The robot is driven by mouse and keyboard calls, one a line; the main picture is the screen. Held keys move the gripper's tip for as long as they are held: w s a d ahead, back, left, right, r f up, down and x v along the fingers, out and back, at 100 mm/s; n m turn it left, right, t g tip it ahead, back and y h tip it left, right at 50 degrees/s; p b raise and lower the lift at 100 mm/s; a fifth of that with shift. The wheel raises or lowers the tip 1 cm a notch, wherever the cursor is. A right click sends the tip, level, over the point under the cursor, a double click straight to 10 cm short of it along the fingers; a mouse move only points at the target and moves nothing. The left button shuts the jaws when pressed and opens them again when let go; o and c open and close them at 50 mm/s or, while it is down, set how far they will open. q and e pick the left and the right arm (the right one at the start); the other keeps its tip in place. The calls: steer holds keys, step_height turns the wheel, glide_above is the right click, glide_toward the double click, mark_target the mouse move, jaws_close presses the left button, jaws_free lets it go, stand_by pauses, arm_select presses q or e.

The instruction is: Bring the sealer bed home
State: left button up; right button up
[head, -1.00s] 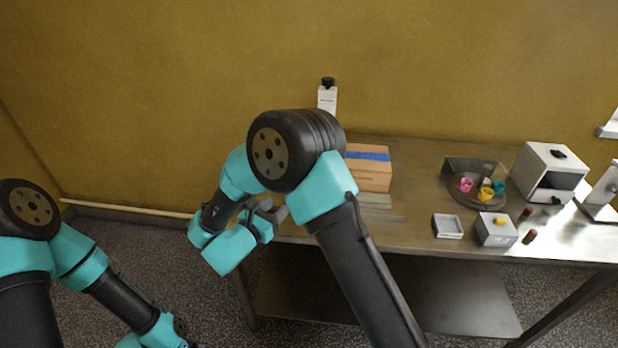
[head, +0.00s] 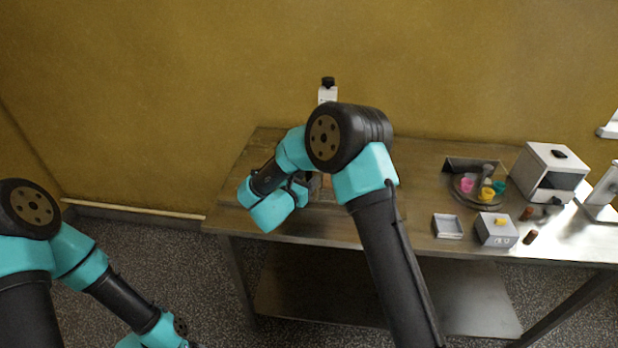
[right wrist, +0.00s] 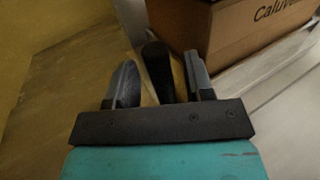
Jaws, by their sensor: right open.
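In the right wrist view my right gripper (right wrist: 162,85) is open. A dark upright handle (right wrist: 158,72) shows between its two fingers, with gaps on both sides. A cardboard box (right wrist: 240,25) with dark print sits just beyond, on a pale grey flat surface (right wrist: 285,75) that looks like the sealer bed. In the head view my right gripper (head: 310,186) is low over the left part of the table, and my right arm hides the box and most of the bed. A white post with a black knob (head: 327,90) stands behind. My left gripper (head: 172,338) is low at the bottom left, its jaws unclear.
The metal table (head: 240,195) has bare room at its left end. Right of my arm are a round dish with coloured cups (head: 466,186), a white tray (head: 448,226), a grey block (head: 496,230) and a white open-fronted box (head: 550,170).

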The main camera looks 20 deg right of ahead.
steer(key=shift+w+d, duration=0.35)
steer(key=shift+d, duration=0.1)
jaws_close()
stand_by(0.3)
